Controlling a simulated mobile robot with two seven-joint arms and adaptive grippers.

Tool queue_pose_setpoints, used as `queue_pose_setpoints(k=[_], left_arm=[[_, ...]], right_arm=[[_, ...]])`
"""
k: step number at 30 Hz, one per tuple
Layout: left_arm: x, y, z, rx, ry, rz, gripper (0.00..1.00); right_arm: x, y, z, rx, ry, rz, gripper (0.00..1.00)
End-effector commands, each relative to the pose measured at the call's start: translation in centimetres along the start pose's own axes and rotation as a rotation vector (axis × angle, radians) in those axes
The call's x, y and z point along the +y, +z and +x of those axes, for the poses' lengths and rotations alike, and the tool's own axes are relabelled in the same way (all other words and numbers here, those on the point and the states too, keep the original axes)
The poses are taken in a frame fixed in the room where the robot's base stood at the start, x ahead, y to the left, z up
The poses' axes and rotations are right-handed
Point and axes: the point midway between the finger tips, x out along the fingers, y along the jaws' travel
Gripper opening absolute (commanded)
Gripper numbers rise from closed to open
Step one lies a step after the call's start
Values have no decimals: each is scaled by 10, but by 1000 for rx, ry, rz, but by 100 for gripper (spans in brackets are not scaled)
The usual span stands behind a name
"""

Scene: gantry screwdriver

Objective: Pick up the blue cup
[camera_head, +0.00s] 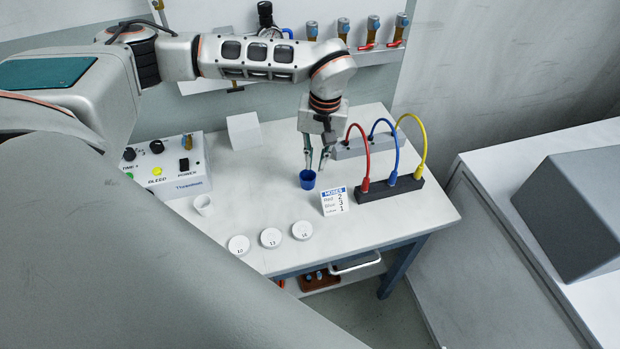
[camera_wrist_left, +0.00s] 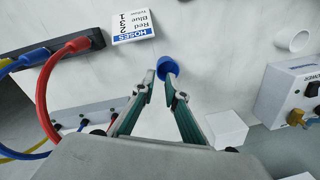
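The small blue cup (camera_head: 307,180) stands upright on the white table (camera_head: 350,232), left of the hose card. My left gripper (camera_head: 316,168) points down just behind and above the cup, its fingers apart with nothing between them. In the left wrist view the cup (camera_wrist_left: 168,68) lies just beyond the tips of the open gripper (camera_wrist_left: 158,84), and I cannot tell whether a fingertip touches it. My right gripper is not in view.
A card marked HOSES (camera_head: 334,201) stands beside a black block (camera_head: 390,189) with red, blue and yellow hoses. A white cup (camera_head: 203,205), white discs (camera_head: 270,238), a white cube (camera_head: 243,131) and a control box (camera_head: 168,165) are also on the table.

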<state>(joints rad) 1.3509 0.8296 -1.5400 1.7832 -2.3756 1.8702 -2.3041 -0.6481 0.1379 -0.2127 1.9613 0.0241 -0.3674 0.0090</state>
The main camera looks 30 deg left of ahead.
Motion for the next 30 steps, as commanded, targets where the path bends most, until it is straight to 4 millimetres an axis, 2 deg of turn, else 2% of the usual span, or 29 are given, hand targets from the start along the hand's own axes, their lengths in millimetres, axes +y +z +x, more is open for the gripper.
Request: queue_pose_setpoints(k=[1, 15, 24, 26, 30], left_arm=[[0, 1, 8, -4, -1, 0, 13], [3, 0, 63, -4, 3, -1, 13], [3, -1, 66, -2, 3, -1, 13], [3, -1, 66, -2, 3, -1, 0], [3, -1, 66, -3, 4, -1, 0]], right_arm=[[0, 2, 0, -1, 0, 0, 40], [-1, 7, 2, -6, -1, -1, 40], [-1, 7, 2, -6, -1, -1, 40], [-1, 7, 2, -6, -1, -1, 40], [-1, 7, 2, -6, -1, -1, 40]])
